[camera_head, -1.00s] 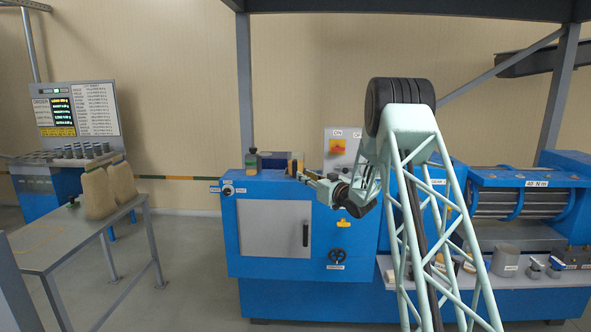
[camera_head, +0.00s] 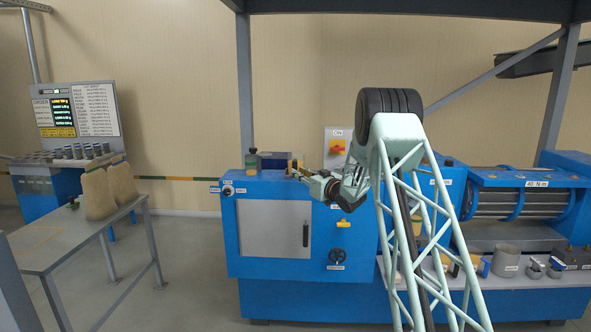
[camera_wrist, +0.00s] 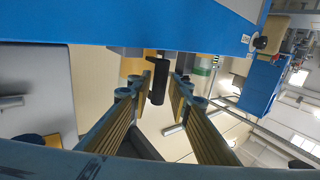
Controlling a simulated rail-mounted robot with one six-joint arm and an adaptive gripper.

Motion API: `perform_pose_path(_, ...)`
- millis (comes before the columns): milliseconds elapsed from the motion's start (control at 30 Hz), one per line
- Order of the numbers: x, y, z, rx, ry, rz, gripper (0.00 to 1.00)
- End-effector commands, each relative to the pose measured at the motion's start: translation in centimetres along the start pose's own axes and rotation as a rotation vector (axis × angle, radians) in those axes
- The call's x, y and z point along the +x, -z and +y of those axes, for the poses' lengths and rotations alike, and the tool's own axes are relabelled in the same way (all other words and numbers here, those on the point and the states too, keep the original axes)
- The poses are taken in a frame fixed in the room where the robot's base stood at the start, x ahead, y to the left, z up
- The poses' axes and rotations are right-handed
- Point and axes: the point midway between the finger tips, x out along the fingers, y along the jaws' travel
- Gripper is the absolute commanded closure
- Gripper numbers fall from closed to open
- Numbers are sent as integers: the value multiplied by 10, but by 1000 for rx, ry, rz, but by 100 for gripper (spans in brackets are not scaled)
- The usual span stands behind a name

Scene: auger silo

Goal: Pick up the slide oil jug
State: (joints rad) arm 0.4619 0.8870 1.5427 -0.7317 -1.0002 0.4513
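My gripper (camera_wrist: 164,76) is open in the wrist view, its two ribbed fingers apart. A black, roughly cylindrical part (camera_wrist: 158,82) shows in the gap between the fingertips, with a yellow thing (camera_wrist: 131,66) beside it. I cannot tell whether the fingers touch either one. In the head view my gripper (camera_head: 295,171) hovers at the top front edge of the blue machine (camera_head: 285,190). A dark green bottle with a dark cap (camera_head: 252,162) and a dark box (camera_head: 274,160) stand on that top, left of my gripper. No label shows clearly which thing is the slide oil jug.
A grey table (camera_head: 60,245) with two tan sacks (camera_head: 99,193) stands at the left. Several small parts and a grey cylinder (camera_head: 506,261) sit on the lower ledge at the right. The floor between table and machine is clear.

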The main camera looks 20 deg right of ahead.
Motion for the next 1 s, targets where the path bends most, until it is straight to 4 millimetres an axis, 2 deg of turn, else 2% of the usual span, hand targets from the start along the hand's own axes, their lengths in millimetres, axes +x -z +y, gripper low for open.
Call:
perform_pose_path(200,23,-1,-1,0,0,0,82)
perform_pose_path(400,38,0,-1,-1,0,1,82)
perform_pose_path(1000,40,0,0,0,-1,0,82)
